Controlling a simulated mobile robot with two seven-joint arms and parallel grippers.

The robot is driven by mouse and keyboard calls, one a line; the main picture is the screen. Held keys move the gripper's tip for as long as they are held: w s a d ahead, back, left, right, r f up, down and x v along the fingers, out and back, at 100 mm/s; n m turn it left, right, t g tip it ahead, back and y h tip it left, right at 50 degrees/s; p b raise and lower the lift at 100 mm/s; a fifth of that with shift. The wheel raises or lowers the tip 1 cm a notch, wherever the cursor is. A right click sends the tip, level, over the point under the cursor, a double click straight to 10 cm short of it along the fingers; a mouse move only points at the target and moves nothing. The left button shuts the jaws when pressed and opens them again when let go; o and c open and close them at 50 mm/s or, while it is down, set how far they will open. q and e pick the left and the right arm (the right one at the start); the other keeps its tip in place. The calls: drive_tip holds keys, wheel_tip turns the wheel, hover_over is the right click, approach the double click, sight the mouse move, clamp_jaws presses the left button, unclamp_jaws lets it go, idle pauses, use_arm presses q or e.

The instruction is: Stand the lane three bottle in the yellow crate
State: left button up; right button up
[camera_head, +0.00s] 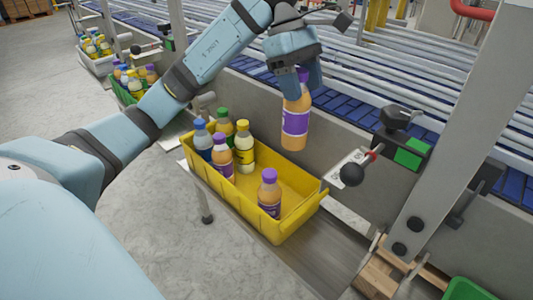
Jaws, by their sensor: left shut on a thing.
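My left gripper (293,78) is shut on an orange bottle (295,122) with a purple label, holding it about upright by its top. The bottle hangs above and beyond the far side of the yellow crate (308,205), apart from it. Several bottles stand in the crate's left end: one with a blue cap (202,140), a green-capped one (223,128), a yellow-capped one (244,148) and a purple-capped one (222,158). Another purple-capped bottle (269,196) stands near the crate's near right end. The held bottle's cap is hidden by the gripper. My right gripper is not in view.
A roller conveyor with blue slats (345,107) runs behind a grey side wall. A black ball-ended lever (352,174) and a green block (409,154) sit right of the held bottle. A grey post (455,130) stands at right. The crate's middle floor is clear.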

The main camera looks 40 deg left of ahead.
use_arm(q)
drive_tip(key=shift+w, duration=0.2)
hover_over(297, 146)
drive_tip(key=w+a, duration=0.1)
drive_tip(key=w, duration=0.1)
wheel_tip(297, 146, down, 7)
drive_tip(key=shift+s+a+r, duration=0.1)
drive_tip(key=shift+a, duration=0.05)
wheel_tip(297, 146, down, 8)
drive_tip(key=shift+r, duration=0.1)
wheel_tip(297, 146, down, 5)
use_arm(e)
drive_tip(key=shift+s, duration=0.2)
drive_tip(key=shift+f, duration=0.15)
